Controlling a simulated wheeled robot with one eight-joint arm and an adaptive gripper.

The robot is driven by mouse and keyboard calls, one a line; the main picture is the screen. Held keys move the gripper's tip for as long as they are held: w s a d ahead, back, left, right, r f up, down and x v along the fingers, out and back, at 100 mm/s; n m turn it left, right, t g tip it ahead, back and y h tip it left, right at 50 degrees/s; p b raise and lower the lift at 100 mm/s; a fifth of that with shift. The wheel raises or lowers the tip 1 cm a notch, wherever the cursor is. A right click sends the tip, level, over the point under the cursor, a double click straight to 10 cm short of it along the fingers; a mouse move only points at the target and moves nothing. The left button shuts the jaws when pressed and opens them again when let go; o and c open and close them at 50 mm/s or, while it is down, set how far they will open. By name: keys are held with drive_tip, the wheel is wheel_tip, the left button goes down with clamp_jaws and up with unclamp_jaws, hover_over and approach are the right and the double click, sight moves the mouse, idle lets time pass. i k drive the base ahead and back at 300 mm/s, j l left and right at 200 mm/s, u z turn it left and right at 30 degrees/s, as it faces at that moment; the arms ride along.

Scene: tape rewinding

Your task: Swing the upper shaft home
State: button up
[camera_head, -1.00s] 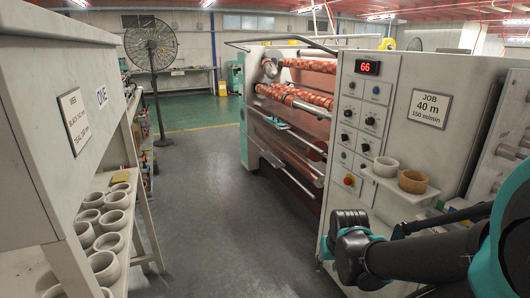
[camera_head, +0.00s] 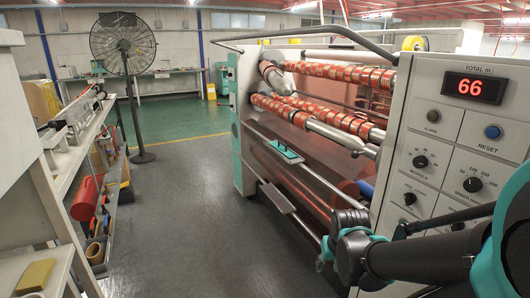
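The rewinding machine stands at the right. Its upper shaft (camera_head: 345,73) carries a row of red tape rolls and runs from the far end towards the control cabinet. A thick grey cylindrical part (camera_head: 275,76) slants near its far end. Lower down is another row of red rolls (camera_head: 278,108), with a bare metal shaft length (camera_head: 336,133) towards the near end. I cannot tell whether the shaft ends are seated; the cabinet hides the near ends. My black and teal arm is folded at the lower right, apart from the shafts.
The control cabinet (camera_head: 450,150) with a red "66" display (camera_head: 474,87) stands close at the right. A teal-topped bar (camera_head: 285,151) juts from the machine. A shelf unit (camera_head: 62,150) lines the left. The aisle floor (camera_head: 195,220) is clear up to the fan (camera_head: 124,48).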

sight(283, 87)
drive_tip(key=i+j, duration=0.15)
drive_tip(key=j, duration=0.15)
drive_tip(key=i+j, duration=0.15)
drive_tip(key=j, duration=0.2)
drive_tip(key=i+j+z, duration=0.1)
drive_tip(key=j, duration=0.2)
drive_tip(key=i+j, duration=0.2)
drive_tip(key=j, duration=0.15)
